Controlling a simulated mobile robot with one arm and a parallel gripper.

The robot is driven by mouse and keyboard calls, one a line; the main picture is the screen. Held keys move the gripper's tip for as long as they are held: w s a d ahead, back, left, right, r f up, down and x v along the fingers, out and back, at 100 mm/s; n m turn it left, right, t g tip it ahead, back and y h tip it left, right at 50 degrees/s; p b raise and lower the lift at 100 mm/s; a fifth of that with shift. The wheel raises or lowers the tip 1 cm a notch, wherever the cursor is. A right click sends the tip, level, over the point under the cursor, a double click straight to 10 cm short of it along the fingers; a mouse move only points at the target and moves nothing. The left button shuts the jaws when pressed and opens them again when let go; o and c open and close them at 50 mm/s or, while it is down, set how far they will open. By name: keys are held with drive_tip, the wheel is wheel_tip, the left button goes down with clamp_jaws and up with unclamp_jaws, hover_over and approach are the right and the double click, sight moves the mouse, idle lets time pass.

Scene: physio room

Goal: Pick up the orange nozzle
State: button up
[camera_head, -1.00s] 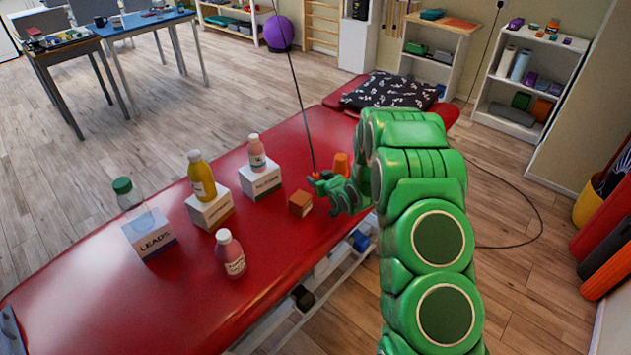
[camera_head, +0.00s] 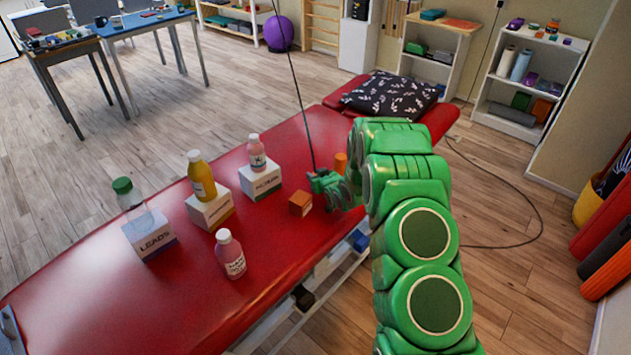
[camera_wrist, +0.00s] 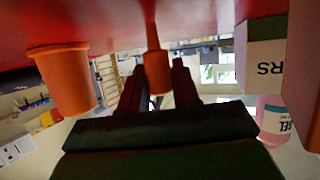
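The orange nozzle (camera_wrist: 158,72) shows in the wrist view, which is upside down. It lies between the two dark fingers, with a narrow orange strip running from it toward the red bed. In the head view my gripper hides it. My gripper (camera_head: 318,180) is low over the red bed (camera_head: 185,290); in the wrist view its fingers (camera_wrist: 157,80) are apart on either side of the nozzle. I see no clear contact. A wider orange cup-like piece (camera_wrist: 65,80) stands to the left in the wrist view, and behind my gripper in the head view (camera_head: 340,162).
A pink bottle (camera_head: 257,153) on a white box (camera_head: 261,180), a yellow bottle (camera_head: 201,177), a clear bottle (camera_head: 130,200) and another pink bottle (camera_head: 230,255) stand further left. A patterned pillow (camera_head: 390,95) lies behind.

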clamp_jaws()
